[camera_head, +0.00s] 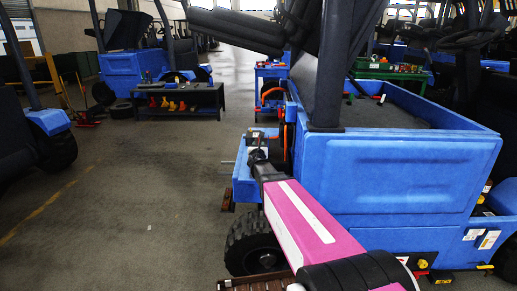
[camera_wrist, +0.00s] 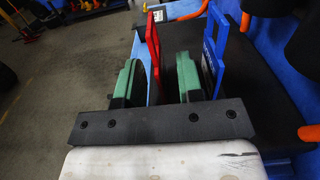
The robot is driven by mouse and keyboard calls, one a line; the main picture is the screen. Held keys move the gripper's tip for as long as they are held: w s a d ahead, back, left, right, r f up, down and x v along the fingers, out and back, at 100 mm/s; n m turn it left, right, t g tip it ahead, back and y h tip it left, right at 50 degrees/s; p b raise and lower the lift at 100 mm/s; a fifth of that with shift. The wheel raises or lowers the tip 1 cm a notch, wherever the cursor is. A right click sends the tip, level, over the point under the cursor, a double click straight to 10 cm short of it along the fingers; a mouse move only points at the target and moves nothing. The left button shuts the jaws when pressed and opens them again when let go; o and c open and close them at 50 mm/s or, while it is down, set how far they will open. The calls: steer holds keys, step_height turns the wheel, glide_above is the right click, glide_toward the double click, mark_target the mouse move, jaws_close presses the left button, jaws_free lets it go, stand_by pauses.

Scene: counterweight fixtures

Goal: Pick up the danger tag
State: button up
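My gripper (camera_wrist: 157,66) has two green-padded fingers, spread apart with a clear gap between them. A thin upright red frame (camera_wrist: 152,42) shows between and beyond the fingers in the wrist view, nearer the left one. A small red-and-white piece (camera_wrist: 158,15) sits at its top; it may be the danger tag, but its print is too small to read. A blue upright frame (camera_wrist: 215,52) stands just right of the right finger. Nothing is visibly held. In the head view my gripper (camera_head: 257,152) is over the blue ledge, and the tag cannot be made out there.
A large blue vehicle body (camera_head: 400,180) stands right of my arm. Its blue ledge (camera_head: 243,185) lies below my gripper. Orange handles (camera_wrist: 308,132) are at the right in the wrist view. A dark bench (camera_head: 205,103) stands farther back. The floor (camera_head: 140,190) at left is open.

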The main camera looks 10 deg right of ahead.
steer(key=shift+w+d, duration=0.2)
steer(key=shift+w, duration=0.9)
jaws_close()
steer(key=shift+r, duration=0.85)
step_height(320, 180, up, 2)
steer(key=shift+s+r, duration=0.1)
steer(key=shift+r, duration=0.1)
steer(key=s+a+r, duration=0.6)
steer(key=a+r, duration=0.1)
steer(key=a, duration=0.3)
